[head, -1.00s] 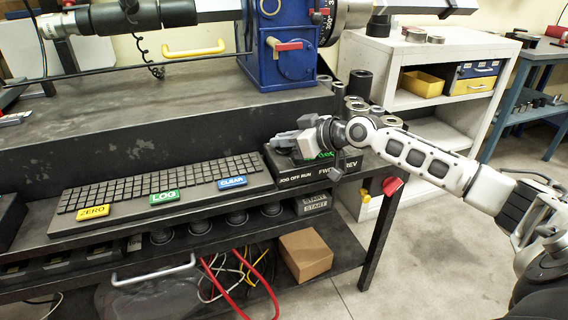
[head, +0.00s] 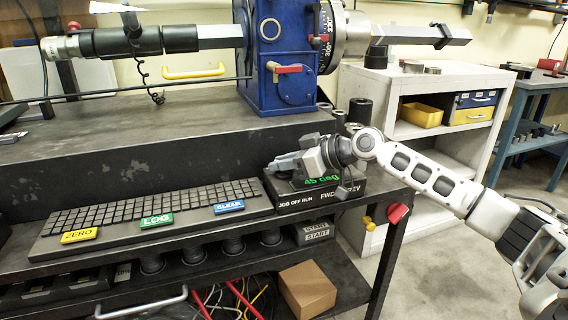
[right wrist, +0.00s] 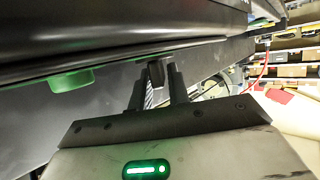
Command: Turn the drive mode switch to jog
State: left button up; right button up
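The dark control box (head: 330,205) sits at the right end of the bench shelf. Its front carries the labels JOG OFF RUN and FWD to REV, and a green display (head: 322,181) on it reads 45 deg. My right gripper (head: 282,163) is at the box, covering part of its upper side. In the right wrist view, a small dark knob (right wrist: 157,72) stands between my right gripper's two fingertips (right wrist: 158,75), which look apart with a narrow gap. A green button (right wrist: 72,80) is to its left. The switch's pointing direction is hidden. My left gripper is out of view.
The keyboard with yellow ZERO (head: 80,236), green LOG (head: 157,221) and blue CLEAR (head: 229,207) keys lies left of the box. A blue machine (head: 262,90) stands behind. A red knob (head: 397,213) projects from the bench's right end.

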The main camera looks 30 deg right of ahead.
jog(key=shift+o, duration=0.8)
